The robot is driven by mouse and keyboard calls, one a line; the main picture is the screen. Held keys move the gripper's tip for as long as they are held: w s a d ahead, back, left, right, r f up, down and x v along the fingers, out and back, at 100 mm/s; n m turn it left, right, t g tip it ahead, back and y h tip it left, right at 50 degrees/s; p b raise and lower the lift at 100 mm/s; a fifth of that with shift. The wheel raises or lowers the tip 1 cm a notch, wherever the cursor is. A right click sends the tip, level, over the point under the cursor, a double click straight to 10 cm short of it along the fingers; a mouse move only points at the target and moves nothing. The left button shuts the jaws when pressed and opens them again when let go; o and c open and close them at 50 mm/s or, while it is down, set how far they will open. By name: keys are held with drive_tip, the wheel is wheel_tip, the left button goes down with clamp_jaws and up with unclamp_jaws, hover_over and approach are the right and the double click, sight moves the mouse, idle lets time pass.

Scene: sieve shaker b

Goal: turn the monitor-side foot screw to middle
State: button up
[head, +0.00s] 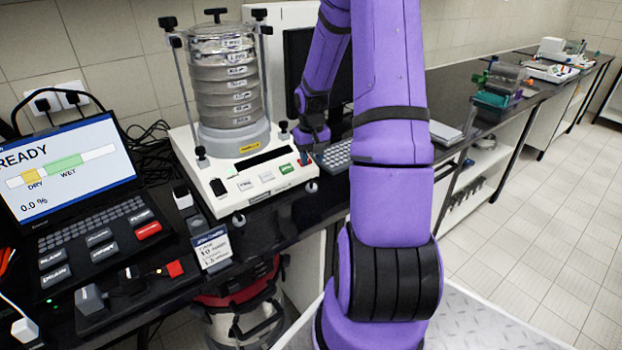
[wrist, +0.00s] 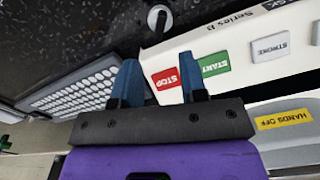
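The white sieve shaker (head: 245,180) stands on the dark bench with a stack of steel sieves (head: 228,85) on it. A small light foot screw (head: 311,187) shows at its front right corner, on the side of the dark monitor (head: 298,55). In the wrist view a round grey and white knob, which looks like this foot screw (wrist: 158,16), lies beyond my fingertips. My gripper (wrist: 159,62) is open, its two blue fingers apart with nothing between them. It is above the panel edge beside the red STOP button (wrist: 165,79), apart from the screw. The screw's setting cannot be read.
A keyboard (wrist: 80,92) lies close on the left in the wrist view. The green START (wrist: 213,64) and grey STROKE (wrist: 270,47) buttons are close to my fingers. A laptop (head: 75,165) stands left of the shaker. Bare bench shows around the screw.

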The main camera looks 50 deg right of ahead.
sight(311, 181)
wheel_tip(311, 181, down, 8)
idle(0.4)
